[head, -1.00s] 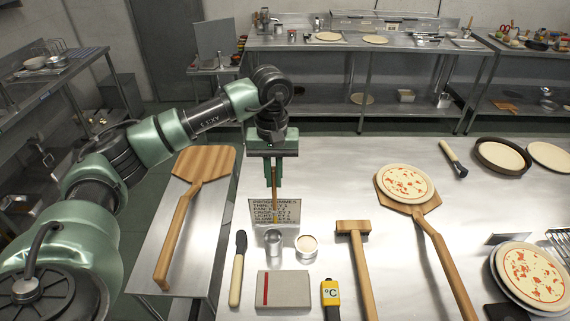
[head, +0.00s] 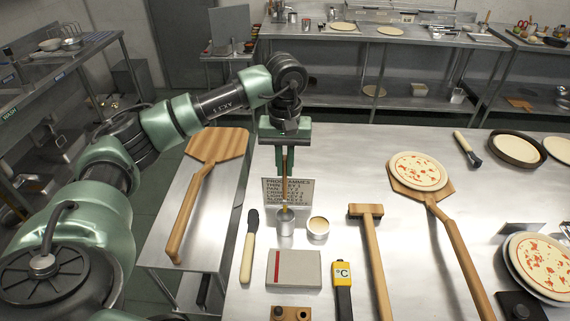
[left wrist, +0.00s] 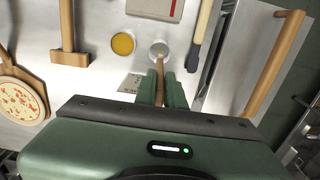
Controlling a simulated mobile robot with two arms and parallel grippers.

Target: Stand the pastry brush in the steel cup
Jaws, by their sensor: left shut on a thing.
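My left gripper (head: 284,165) is shut on the pastry brush (head: 284,190), a thin brown-handled stick held upright. The brush's lower end meets the mouth of the steel cup (head: 286,225), and its tip is hidden there. I cannot tell how deep it reaches. In the left wrist view the brush (left wrist: 159,67) runs from between the fingers (left wrist: 162,90) to the opening of the cup (left wrist: 154,45). The cup stands upright on the steel table. My right gripper is not in view.
A tub with tan contents (head: 318,228) stands close right of the cup, with a lettered card (head: 282,188) behind. A black-headed tool (head: 249,250), a grey box (head: 294,268) and a yellow thermometer (head: 342,275) lie nearer.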

